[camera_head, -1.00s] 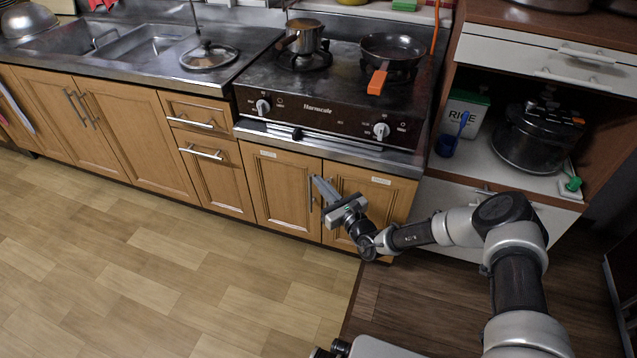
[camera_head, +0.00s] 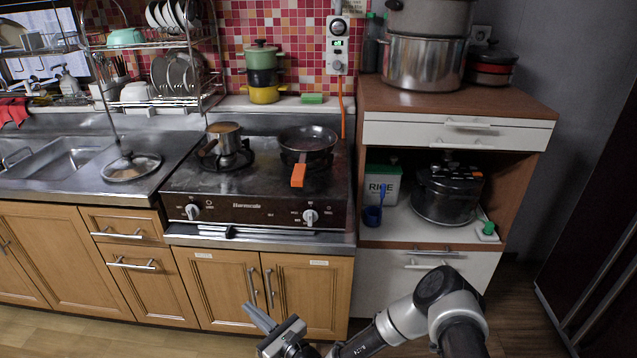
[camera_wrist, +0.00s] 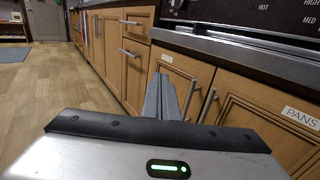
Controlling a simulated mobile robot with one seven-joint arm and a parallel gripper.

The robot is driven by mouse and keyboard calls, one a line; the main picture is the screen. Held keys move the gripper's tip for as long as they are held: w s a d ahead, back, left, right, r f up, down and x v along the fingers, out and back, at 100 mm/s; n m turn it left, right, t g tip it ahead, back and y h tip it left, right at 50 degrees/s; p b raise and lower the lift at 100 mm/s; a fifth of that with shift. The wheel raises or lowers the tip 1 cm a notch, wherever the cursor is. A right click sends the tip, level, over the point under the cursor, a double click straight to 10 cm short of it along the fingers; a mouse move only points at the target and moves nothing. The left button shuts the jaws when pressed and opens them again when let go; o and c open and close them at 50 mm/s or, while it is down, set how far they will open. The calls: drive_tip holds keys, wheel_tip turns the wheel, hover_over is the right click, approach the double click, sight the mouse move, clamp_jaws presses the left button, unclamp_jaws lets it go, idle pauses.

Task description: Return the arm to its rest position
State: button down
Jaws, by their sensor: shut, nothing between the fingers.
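My gripper (camera_head: 260,317) is at the bottom of the head view, low in front of the wooden cupboard doors (camera_head: 222,285) under the stove. Its fingers are together and hold nothing. In the wrist view the closed fingers (camera_wrist: 162,98) point forward along the row of cupboards, with a door handle just to their right. My arm reaches in from the lower right, bent at the elbow. Whether the fingers touch the door or handle cannot be told.
The stove (camera_head: 260,185) carries a small pot (camera_head: 226,138) and a pan with an orange handle (camera_head: 307,140). A shelf unit (camera_head: 455,103) with a rice box (camera_head: 382,184) and a cooker (camera_head: 447,195) stands to the right. The wooden floor (camera_wrist: 60,95) left of the gripper is clear.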

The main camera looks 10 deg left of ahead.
wheel_tip(320, 180, up, 13)
drive_tip(key=s+n+g+y, duration=0.25)
drive_tip(key=n+g, duration=0.35)
drive_tip(key=n, duration=0.3)
drive_tip(key=s+d+r+n+g+h, duration=0.3)
drive_tip(key=s+d+r+n+g, duration=0.3)
drive_tip(key=r+n, duration=0.4)
drive_tip(key=s+d+r+n+t+h, duration=0.2)
drive_tip(key=s+d+r+h, duration=0.3)
drive_tip(key=d, duration=0.6)
drive_tip(key=s+d+r+n+t+h, duration=0.2)
drive_tip(key=s+d+r+t+h, duration=0.15)
drive_tip(key=d+r, duration=0.5)
drive_tip(key=s+d+r+n+t+h, duration=0.2)
drive_tip(key=s+d+r+h, duration=0.3)
drive_tip(key=d, duration=0.8)
wheel_tip(320, 180, up, 20)
drive_tip(key=p, duration=2)
drive_tip(key=shift+w+d+h, duration=0.15)
drive_tip(key=shift+h, duration=0.25)
